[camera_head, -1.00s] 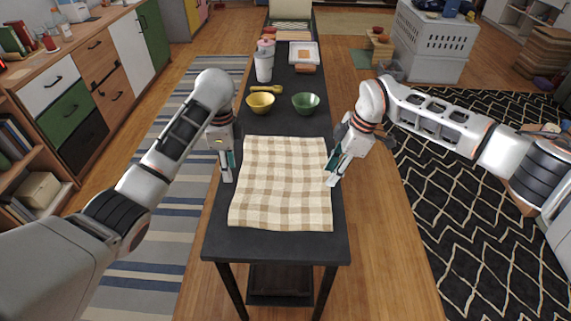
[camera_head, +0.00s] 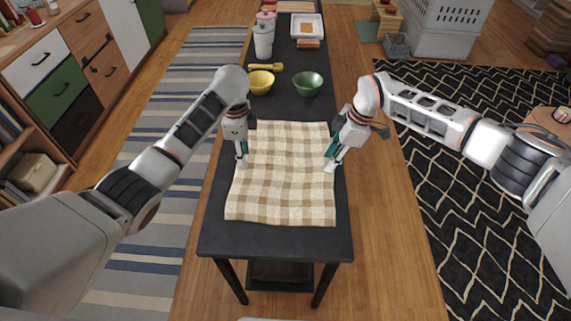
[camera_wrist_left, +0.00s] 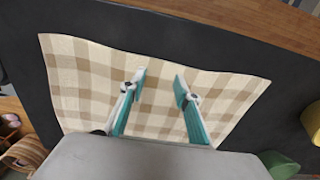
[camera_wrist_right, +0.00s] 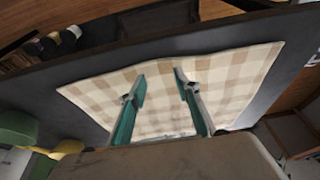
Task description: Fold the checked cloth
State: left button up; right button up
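The beige-and-cream checked cloth (camera_head: 281,180) lies spread out flat on the dark table, with slightly wavy edges. It fills much of the left wrist view (camera_wrist_left: 90,85) and the right wrist view (camera_wrist_right: 225,80). My left gripper (camera_head: 242,164) is over the cloth's left side, fingers pointing down. In its wrist view the two teal fingers (camera_wrist_left: 160,80) stand apart with only cloth behind them. My right gripper (camera_head: 330,166) is over the cloth's right edge. Its fingers (camera_wrist_right: 158,75) are also apart and empty. Whether the fingertips touch the cloth I cannot tell.
The dark table (camera_head: 275,241) is narrow, with bare strips around the cloth. Beyond the cloth stand a yellow bowl (camera_head: 260,84), a green bowl (camera_head: 307,85), a white tumbler (camera_head: 263,42) and a white tray (camera_head: 307,27). A wooden cabinet stands at the left.

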pick_arm(q)
jog(key=shift+f, duration=0.45)
pick_arm(e)
jog(key=shift+f, duration=0.45)
pick_arm(q)
jog(key=shift+f, duration=0.2)
pick_arm(e)
jog(key=shift+f, duration=0.25)
jog(key=shift+r, duration=0.1)
pick_arm(q)
jog(key=shift+c, duration=0.4)
pick_arm(e)
jog(key=shift+c, duration=0.4)
pick_arm(q)
jog(key=shift+f, duration=0.15)
grip_shut()
pick_arm(e)
grip_shut()
pick_arm(q)
jog(key=shift+s, duration=0.1)
jog(key=shift+a, duration=0.1)
pick_arm(e)
jog(key=shift+s+f, duration=0.1)
jog(key=shift+f, duration=0.15)
jog(key=shift+r, duration=0.1)
